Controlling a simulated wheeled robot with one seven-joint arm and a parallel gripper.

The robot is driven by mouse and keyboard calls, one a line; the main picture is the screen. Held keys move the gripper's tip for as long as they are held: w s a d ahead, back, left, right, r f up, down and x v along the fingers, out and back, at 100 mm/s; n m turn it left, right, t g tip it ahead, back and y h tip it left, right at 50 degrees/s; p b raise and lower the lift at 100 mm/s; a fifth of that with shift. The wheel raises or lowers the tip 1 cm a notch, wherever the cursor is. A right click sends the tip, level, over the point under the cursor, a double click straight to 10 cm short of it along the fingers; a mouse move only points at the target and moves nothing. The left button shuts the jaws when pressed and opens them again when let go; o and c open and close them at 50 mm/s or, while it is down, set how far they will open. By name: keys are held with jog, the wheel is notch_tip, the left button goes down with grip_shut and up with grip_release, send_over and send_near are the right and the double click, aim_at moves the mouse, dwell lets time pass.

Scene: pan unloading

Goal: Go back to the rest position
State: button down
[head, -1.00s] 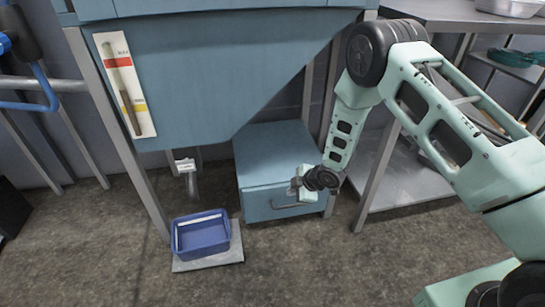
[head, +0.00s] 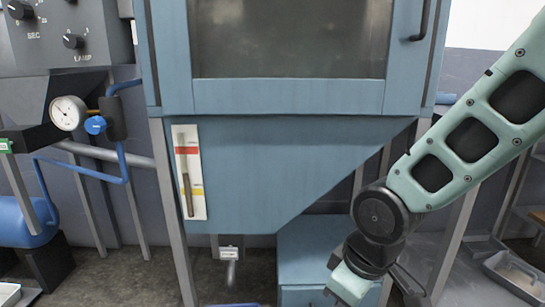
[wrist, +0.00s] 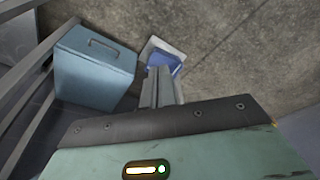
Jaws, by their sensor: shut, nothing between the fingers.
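My gripper (wrist: 161,75) shows in the wrist view as two grey fingers lying together, with nothing between them. It points down toward the floor. In the head view my arm comes in from the right, and the wrist end is at the bottom edge; the fingertips cannot be made out there. A blue pan (wrist: 165,60) sits on a pale plate (wrist: 149,49) on the floor, partly hidden behind the fingers in the wrist view.
A blue hopper cabinet (head: 285,165) on grey legs stands ahead. A blue drawer box (wrist: 92,72) stands on the floor beneath it. A pressure gauge (head: 67,113) and blue pipes are at left. A pale tray (head: 513,273) is at lower right.

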jog(key=s+d+r+m+g+h, duration=0.1)
jog(key=s+r, duration=0.1)
jog(key=s, duration=0.5)
jog(key=s+d+r+m+g, duration=0.1)
jog(key=s+d+r, duration=0.15)
jog(key=s, duration=0.45)
notch_tip(320, 180, up, 30)
jog(key=w+a+p, duration=0.1)
jog(key=p, duration=3)
jog(key=shift+r, duration=0.2)
